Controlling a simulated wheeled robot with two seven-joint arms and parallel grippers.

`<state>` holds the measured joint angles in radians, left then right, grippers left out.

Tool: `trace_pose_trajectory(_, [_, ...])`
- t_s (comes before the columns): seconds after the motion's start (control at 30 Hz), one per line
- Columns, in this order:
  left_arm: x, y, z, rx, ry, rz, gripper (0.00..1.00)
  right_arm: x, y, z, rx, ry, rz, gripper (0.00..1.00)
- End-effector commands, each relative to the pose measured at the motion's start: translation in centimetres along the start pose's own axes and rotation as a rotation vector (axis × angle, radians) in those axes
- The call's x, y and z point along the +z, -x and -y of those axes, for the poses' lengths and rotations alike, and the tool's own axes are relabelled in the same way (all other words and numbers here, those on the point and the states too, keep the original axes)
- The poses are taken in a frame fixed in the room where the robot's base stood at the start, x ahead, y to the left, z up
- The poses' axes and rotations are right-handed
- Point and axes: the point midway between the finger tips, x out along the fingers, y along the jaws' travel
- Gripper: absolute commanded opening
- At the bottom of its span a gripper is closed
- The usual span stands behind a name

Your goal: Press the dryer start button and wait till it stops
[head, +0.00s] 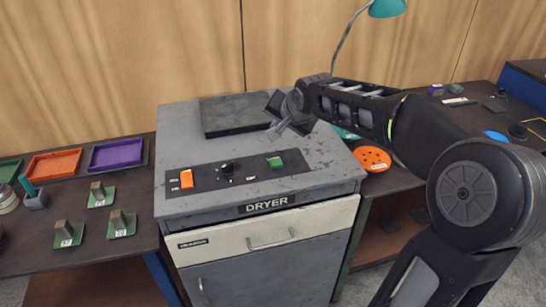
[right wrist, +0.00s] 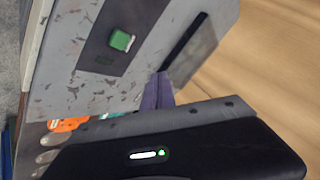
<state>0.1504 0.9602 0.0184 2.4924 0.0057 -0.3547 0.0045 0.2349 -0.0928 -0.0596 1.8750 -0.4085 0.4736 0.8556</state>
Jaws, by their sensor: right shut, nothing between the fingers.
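The grey dryer (head: 325,172) stands in the middle of the head view, with a "DRYER" label on its front edge. Its black control panel (head: 208,181) carries an orange switch (head: 186,178), a black knob (head: 227,168) and a green button (head: 275,163). The green button also shows in the right wrist view (right wrist: 121,40). My right gripper (head: 275,132) is shut and empty. It is above the dryer's top, behind the green button and apart from it. Its closed fingers also show in the right wrist view (right wrist: 157,92). My left gripper is in neither view.
A dark plate (head: 235,113) lies at the back of the dryer top. On the left table are orange (head: 53,164) and purple (head: 118,154) trays and several green-based parts. An orange disc (head: 372,158) lies right of the dryer. A teal lamp (head: 386,8) hangs behind.

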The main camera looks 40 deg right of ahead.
Motion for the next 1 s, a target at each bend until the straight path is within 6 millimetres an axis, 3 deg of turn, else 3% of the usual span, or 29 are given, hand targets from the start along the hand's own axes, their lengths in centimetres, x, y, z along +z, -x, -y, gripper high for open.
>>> trace_pose_trajectory(0.37, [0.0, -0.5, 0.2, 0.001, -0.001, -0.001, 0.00, 0.4, -0.6, -0.4, 0.000, 0.001, 0.000, 0.00])
trace_pose_trajectory(1.0, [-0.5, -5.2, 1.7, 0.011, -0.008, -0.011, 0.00, 4.2, -5.8, -4.2, -0.001, 0.001, -0.001, 0.00])
